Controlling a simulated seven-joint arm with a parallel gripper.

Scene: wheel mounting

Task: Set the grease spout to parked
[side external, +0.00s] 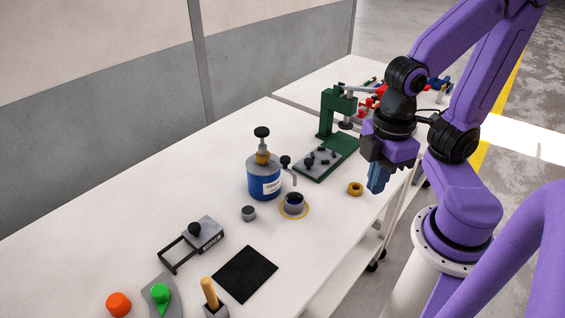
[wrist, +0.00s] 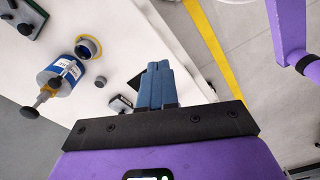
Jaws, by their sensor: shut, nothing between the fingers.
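The grease pump is a blue canister (side external: 264,182) with a white label, a brass collar and a black top knob. It stands upright on the white table. The canister also shows in the wrist view (wrist: 58,76), where the spout is hard to make out. My gripper (side external: 375,190), with blue fingers, is shut and empty, above the table's right edge, well right of the spout. Its fingers show in the wrist view (wrist: 158,65).
The cup (side external: 294,200) sits in a yellow ring, with a small grey cylinder (side external: 249,213) to its left. A green press (side external: 327,165) stands behind, and a brass ring (side external: 355,188) lies near the edge. A black mat (side external: 245,274) lies in front.

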